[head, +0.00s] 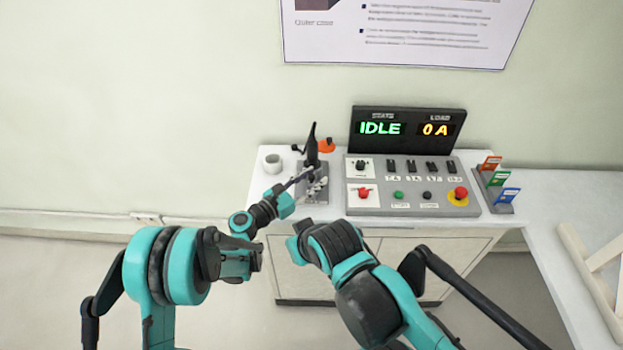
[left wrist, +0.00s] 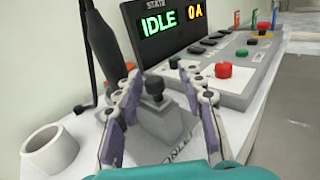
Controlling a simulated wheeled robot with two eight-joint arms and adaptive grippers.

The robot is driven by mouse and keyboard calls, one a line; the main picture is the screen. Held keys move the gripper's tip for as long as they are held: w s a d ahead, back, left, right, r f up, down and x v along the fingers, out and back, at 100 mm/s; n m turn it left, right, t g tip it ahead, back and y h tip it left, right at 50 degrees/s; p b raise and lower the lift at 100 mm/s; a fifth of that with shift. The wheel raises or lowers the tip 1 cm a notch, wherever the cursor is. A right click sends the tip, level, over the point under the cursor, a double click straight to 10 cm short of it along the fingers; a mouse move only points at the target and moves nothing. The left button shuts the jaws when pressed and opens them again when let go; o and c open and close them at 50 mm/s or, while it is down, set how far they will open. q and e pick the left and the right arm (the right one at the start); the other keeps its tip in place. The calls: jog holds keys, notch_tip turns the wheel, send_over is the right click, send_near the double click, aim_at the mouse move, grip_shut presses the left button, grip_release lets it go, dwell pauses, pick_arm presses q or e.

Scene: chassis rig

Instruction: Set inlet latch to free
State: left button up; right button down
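A small black knob (left wrist: 154,88) stands on a grey block (left wrist: 165,128) in the left wrist view; I take it to be the inlet latch. Part of a label shows on the block's front, but I cannot read it fully. My left gripper (left wrist: 158,95) is open, its two fingers on either side of the knob with gaps visible. My right gripper is not in view; only the right arm shows.
A black upright handle (head: 312,147) stands close behind the left gripper, with an orange part (head: 326,146) beside it. A white cup (head: 273,163) is to the left. A control panel (head: 408,170) lies right, below a display (head: 407,130) reading IDLE and 0 A.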

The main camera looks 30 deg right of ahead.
pick_arm(q)
jog(key=shift+w+a, duration=0.1)
jog(key=shift+a, duration=0.05)
jog(key=shift+a, duration=0.35)
jog(key=v, duration=1.1)
jog(key=shift+s, duration=0.25)
jog(key=shift+a, duration=0.1)
jog(key=s+a+r+m+t+y, duration=0.1)
jog(key=a+r+m+y, duration=0.3)
jog(key=a, duration=0.3)
jog(key=s+a+r+m+t+y, duration=0.1)
jog(key=a+r+m+y, duration=0.1)
jog(key=a+m+y, duration=0.4)
jog(key=s+a+m+y, duration=0.3)
jog(key=s+a+m, duration=0.2)
jog(key=a, duration=0.8)
jog(key=s+a+m+t+y, duration=0.1)
jog(key=s+a+m+y, duration=0.3)
jog(key=s+a, duration=0.5)
jog(key=a+m, duration=0.1)
jog(key=a, duration=0.3)
jog(key=shift+s+a+m+y, duration=0.2)
jog(key=shift+m+y, duration=0.1)
